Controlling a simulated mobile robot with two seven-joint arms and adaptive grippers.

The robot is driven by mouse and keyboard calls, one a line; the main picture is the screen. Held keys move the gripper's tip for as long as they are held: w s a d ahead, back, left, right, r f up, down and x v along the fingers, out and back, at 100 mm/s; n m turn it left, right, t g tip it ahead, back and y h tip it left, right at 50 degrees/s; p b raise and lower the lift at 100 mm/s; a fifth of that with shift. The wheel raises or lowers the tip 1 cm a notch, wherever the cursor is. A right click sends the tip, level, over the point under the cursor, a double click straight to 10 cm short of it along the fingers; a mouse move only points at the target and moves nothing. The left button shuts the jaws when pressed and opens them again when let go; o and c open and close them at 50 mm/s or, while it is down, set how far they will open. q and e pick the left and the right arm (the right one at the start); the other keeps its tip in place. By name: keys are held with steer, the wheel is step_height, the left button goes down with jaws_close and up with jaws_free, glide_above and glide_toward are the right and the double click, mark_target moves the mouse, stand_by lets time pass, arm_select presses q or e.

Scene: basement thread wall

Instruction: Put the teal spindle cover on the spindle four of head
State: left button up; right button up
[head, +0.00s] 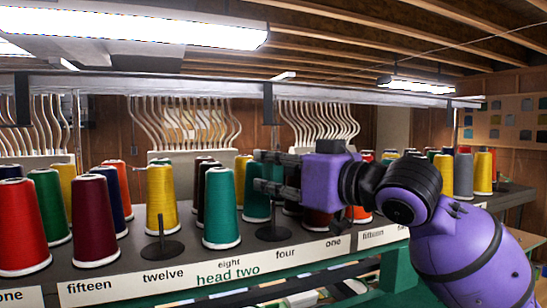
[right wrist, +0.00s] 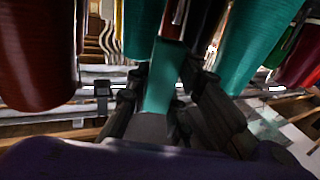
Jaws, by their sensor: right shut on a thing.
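My right gripper (head: 272,175) is over the rack in the head view, its fingers pointing left. In the right wrist view its fingers (right wrist: 162,105) are shut on a narrow teal piece (right wrist: 162,78), which I take as the teal spindle cover. In the head view I cannot tell the cover apart from the teal cones behind the fingers. Below the gripper, spindle four (head: 273,233) shows a bare black disc base behind the label "four" on head two; the upper part of its post is hard to make out. My left gripper is not in view.
A teal cone (head: 221,208) stands on spindle eight, close to the left of spindle four. Another teal cone (head: 257,206) is just behind. Spindle twelve (head: 160,246) is bare, with a yellow cone (head: 161,197) behind it. A rail (head: 230,88) runs above the cones.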

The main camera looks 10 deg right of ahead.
mark_target(274, 206)
steer(key=shift+f, duration=3.25)
steer(key=shift+f, duration=0.2)
steer(key=shift+f, duration=0.1)
steer(key=o, duration=0.9)
steer(key=shift+s+d, duration=0.1)
steer(key=shift+s, duration=0.05)
